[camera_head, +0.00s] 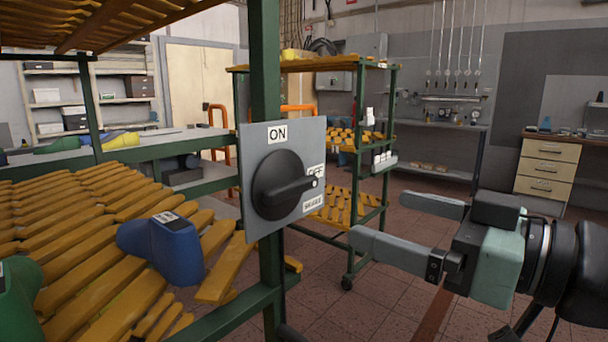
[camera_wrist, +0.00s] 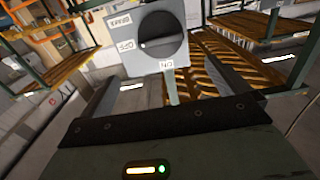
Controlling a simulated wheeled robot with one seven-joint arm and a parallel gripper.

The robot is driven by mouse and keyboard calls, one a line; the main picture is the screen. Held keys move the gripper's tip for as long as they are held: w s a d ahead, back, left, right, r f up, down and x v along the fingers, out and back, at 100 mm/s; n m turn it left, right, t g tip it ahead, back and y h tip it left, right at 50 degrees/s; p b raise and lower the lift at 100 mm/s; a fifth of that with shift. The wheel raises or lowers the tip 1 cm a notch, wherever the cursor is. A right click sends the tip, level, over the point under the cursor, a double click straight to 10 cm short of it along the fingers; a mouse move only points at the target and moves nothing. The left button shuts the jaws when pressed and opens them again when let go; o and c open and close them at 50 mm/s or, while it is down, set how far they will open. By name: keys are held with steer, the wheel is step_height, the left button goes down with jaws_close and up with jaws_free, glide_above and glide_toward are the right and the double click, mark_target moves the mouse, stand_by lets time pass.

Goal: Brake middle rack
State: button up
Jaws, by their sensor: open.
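A grey switch plate (camera_head: 283,178) is fixed to a green post of the near rack (camera_head: 265,75). Its round black knob (camera_head: 277,186) has a handle with a white dot pointing right, at the OFF label. ON is at the top and a small label, seemingly BRAKE, is at the lower right. My gripper (camera_head: 380,220) is open and empty, right of the plate and apart from it, fingers towards it. In the wrist view the plate (camera_wrist: 113,52) and knob (camera_wrist: 160,37) appear upside down, ahead of my open gripper (camera_wrist: 162,70).
The near rack's slatted shelf (camera_head: 90,255) carries a blue shoe last (camera_head: 170,248) and a green one (camera_head: 18,295) at the left edge. Another wheeled rack (camera_head: 358,190) stands behind the switch. A workbench (camera_head: 435,122) and a drawer cabinet (camera_head: 548,170) are farther back. Tiled floor between is clear.

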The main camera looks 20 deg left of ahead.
mark_target(298, 190)
steer(key=p+x, duration=0.7)
steer(key=x, duration=0.7)
steer(key=shift+p, duration=0.4)
steer(key=c, duration=0.7)
